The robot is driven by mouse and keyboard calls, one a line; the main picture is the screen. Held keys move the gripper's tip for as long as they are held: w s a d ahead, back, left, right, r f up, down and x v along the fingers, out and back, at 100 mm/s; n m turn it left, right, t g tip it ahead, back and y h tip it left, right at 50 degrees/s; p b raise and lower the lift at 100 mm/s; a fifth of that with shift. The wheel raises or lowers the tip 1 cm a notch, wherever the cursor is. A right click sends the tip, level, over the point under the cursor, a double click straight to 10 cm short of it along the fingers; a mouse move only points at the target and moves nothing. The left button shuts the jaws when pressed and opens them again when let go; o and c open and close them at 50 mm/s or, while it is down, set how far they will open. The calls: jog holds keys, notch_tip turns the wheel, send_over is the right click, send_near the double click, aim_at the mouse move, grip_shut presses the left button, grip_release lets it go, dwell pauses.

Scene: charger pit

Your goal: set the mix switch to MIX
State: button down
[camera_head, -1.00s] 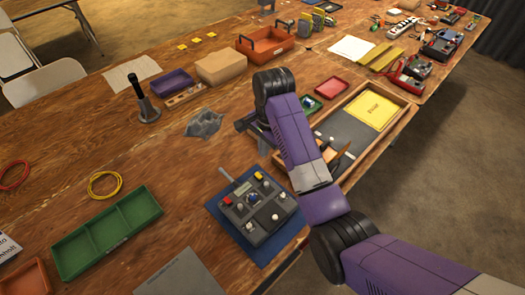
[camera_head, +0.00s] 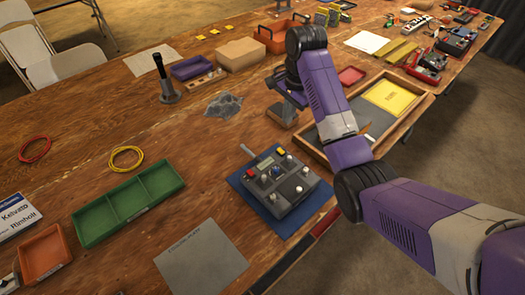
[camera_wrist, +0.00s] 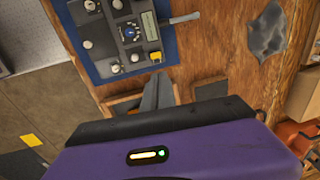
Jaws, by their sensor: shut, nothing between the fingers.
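A dark grey control box (camera_head: 279,180) lies on a blue mat (camera_head: 285,229), with several pale round-topped controls, red and yellow caps, a blue centre knob and a small display. The box also shows in the wrist view (camera_wrist: 112,38), upper left. I cannot read its labels or tell which control is the mix switch. My gripper (camera_head: 283,114) is behind and right of the box in the head view, beside the wooden tray. In the wrist view its grey fingers (camera_wrist: 157,88) are shut and empty, just off the box's edge near the yellow cap (camera_wrist: 155,56).
A grey rod (camera_head: 247,150) sticks out of the box's far side. A wooden tray (camera_head: 408,128) with a yellow card stands to the right. A grey crumpled lump (camera_head: 223,105) and a green divided tray (camera_head: 130,204) lie to the left.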

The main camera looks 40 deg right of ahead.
aim_at(279, 149)
jog(key=shift+a, duration=0.25)
jog(key=f, duration=0.4)
jog(key=w+f, duration=0.1)
jog(key=f, duration=0.3)
jog(key=f+p, duration=0.1)
jog(key=f, duration=0.3)
jog(key=shift+w+f, duration=0.25)
jog(key=shift+f, duration=0.05)
jog(key=shift+w+f, duration=0.1)
jog(key=shift+f, duration=0.55)
